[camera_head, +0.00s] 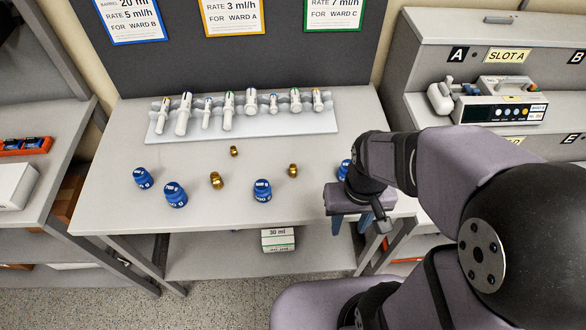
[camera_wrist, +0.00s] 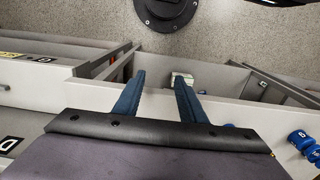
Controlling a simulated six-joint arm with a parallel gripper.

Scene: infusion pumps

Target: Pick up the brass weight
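Three brass weights stand on the grey table: a small one (camera_head: 234,151) behind, one at front left (camera_head: 216,180), and one at front right (camera_head: 293,170). The task does not say which one it means. My gripper (camera_head: 350,230) is at the table's front right edge, to the right of all three and apart from them. It points down; in the wrist view my gripper (camera_wrist: 159,75) has its two blue fingers spread with nothing between them.
Blue weights (camera_head: 262,190) stand near the brass ones; one (camera_head: 344,169) is partly hidden behind my arm. A grey rack (camera_head: 240,125) of several syringes stands at the back. A pump (camera_head: 505,106) sits on the right shelf. A box (camera_head: 278,239) lies on the lower shelf.

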